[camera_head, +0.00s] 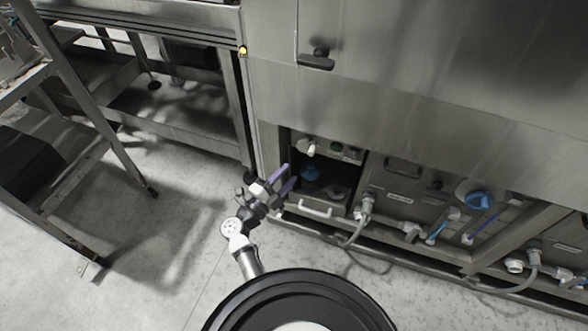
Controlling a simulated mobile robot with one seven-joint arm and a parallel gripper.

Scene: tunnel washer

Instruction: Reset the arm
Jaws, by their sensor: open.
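My gripper (285,178) is at the end of my arm, low in front of the steel washer (370,70). Its two purple fingers are spread apart with nothing seen between them. The fingertips are at the left side of an open compartment (322,190) in the washer's lower front. Whether they reach inside or stay just in front, I cannot tell. My arm is bent and comes up from the bottom middle of the view, and part of it is hidden behind my round black body part.
The compartment holds a dark blue round item (310,174) and has a pale handle (314,209) below. Hoses and a blue knob (479,201) are to the right. A steel rack (75,130) stands at left. The floor (165,245) left of my arm is clear.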

